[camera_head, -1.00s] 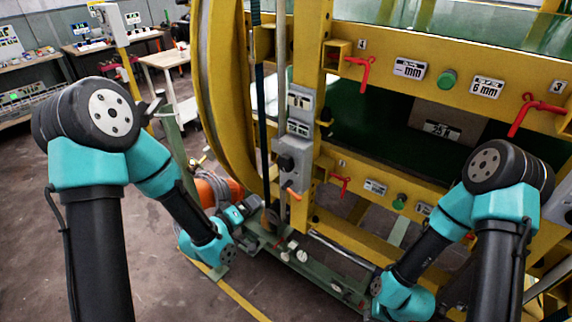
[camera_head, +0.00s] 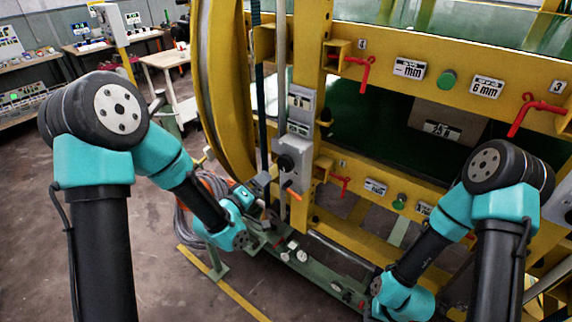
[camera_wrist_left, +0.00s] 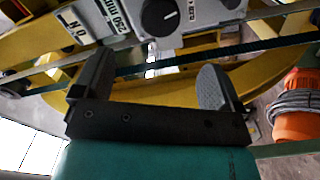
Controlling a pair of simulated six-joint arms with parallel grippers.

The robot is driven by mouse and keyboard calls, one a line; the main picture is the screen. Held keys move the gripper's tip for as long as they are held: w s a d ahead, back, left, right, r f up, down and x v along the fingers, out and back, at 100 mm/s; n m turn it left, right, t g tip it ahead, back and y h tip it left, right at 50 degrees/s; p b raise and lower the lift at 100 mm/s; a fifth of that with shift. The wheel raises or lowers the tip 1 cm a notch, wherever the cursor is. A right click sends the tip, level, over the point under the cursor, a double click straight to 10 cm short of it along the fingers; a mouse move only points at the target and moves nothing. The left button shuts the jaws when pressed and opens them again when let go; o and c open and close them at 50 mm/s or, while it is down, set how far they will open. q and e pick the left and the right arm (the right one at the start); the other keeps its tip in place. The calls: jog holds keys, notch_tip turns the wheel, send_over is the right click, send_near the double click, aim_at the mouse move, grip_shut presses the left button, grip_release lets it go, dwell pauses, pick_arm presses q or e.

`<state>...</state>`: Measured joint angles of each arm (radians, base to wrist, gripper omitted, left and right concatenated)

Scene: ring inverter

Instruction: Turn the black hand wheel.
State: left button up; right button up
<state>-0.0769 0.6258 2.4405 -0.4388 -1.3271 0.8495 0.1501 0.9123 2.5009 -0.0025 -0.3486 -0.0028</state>
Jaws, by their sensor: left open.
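A black round knob (camera_head: 286,163) with a white mark sits on the lower grey control box of the yellow machine; it is the black wheel-like part that I see. It also shows at the top of the left wrist view (camera_wrist_left: 160,17). My left gripper (camera_head: 262,186) is just left of and below the knob, apart from it. In the left wrist view my left gripper (camera_wrist_left: 157,78) has its two dark fingers spread wide with nothing held between them. The knob lies beyond the fingertips. My right arm comes in from the right, but its gripper is out of view.
An orange lever (camera_head: 293,193) sticks out below the knob. A dark vertical strap (camera_head: 260,110) runs left of the grey box. The curved yellow ring (camera_head: 212,85) stands behind my left arm. In the left wrist view an orange object (camera_wrist_left: 298,122) with coiled hose is at the right.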

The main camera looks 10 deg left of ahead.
aim_at(283, 166)
pick_arm(q)
jog(key=x, duration=1.3)
jog(key=shift+w, duration=0.1)
jog(key=c, duration=0.9)
jog(key=shift+c, duration=0.2)
jog(key=shift+m, duration=0.5)
jog(key=m, duration=1)
jog(key=shift+m, duration=0.3)
